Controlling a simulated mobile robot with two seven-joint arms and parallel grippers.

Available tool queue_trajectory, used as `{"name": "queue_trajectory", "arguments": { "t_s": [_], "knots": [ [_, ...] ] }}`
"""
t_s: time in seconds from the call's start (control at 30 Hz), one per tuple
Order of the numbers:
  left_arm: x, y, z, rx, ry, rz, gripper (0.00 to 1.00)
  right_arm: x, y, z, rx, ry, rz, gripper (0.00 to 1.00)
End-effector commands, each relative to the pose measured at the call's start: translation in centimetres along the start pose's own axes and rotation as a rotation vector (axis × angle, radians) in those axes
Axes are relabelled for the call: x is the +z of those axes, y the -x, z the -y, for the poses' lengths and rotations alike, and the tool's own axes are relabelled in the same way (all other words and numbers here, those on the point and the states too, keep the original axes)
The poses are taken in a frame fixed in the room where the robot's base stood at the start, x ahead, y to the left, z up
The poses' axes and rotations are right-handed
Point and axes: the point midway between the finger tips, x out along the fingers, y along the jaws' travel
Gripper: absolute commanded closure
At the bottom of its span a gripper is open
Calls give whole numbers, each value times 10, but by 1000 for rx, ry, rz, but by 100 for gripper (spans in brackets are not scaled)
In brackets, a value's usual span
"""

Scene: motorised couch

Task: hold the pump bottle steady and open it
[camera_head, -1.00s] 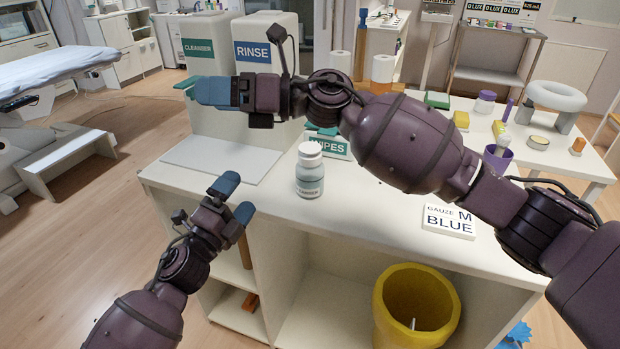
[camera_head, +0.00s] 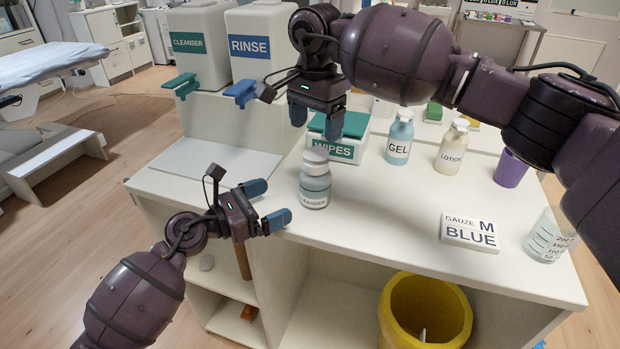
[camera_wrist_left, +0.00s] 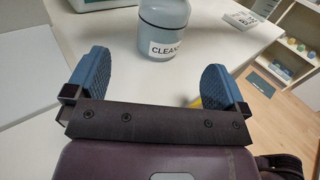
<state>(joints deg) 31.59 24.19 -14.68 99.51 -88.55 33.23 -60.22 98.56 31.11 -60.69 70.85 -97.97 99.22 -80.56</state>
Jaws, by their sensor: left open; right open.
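The pump bottle, labelled CLEANSER (camera_head: 315,183), stands upright on the white counter. It has a white cap and a pale blue-grey body. My left gripper (camera_head: 270,204) is open just left of the bottle, with its blue fingers pointing at it and apart from it. In the left wrist view the bottle (camera_wrist_left: 164,28) stands ahead, between the two open fingers (camera_wrist_left: 158,82); its top is out of the frame. My right gripper (camera_head: 328,122) is open and empty above the bottle, with its fingers pointing down, apart from the cap.
A WIPES box (camera_head: 345,150) stands just behind the bottle. GEL (camera_head: 398,140) and LOTION (camera_head: 452,146) bottles stand to the right. A GAUZE box (camera_head: 470,232) lies at the front right. CLEANSER (camera_head: 197,55) and RINSE (camera_head: 258,60) dispensers stand behind. A yellow bin (camera_head: 425,300) is below.

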Motion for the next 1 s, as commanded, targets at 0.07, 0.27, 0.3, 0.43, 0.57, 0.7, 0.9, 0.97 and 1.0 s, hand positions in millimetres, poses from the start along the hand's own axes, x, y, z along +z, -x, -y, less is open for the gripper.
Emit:
{"name": "queue_trajectory", "arguments": {
  "t_s": [0.07, 0.27, 0.3, 0.43, 0.57, 0.7, 0.9, 0.97, 1.0],
  "knots": [
    [3, -6, 0, -1, -2, 3, 0, 0, 3, 0, -1, 1, -2, 22],
    [3, -32, 0, -1, 0, 5, 0, 0, 2, 0, -2, 0, -1, 22],
    [3, -38, 0, -1, 1, 5, 0, 0, 2, 0, -3, 0, 0, 22],
    [3, -59, 0, 0, 2, 6, 0, 0, 2, 0, -3, 0, 0, 22],
    [3, -78, 0, 0, 2, 5, 0, 1, 2, 0, -3, 0, 0, 22],
    [3, -94, 0, 0, 3, 5, 0, 1, 2, 0, -4, 0, 1, 22],
    [3, -105, 0, 0, 1, 4, 0, 1, 2, 0, -4, 0, 1, 22],
    [3, -106, 0, 0, 1, 4, 0, 1, 2, 0, -4, 0, 1, 22],
    [3, -107, 0, 1, 1, 4, 0, 1, 2, 0, -4, 0, 1, 22]
  ]
}}
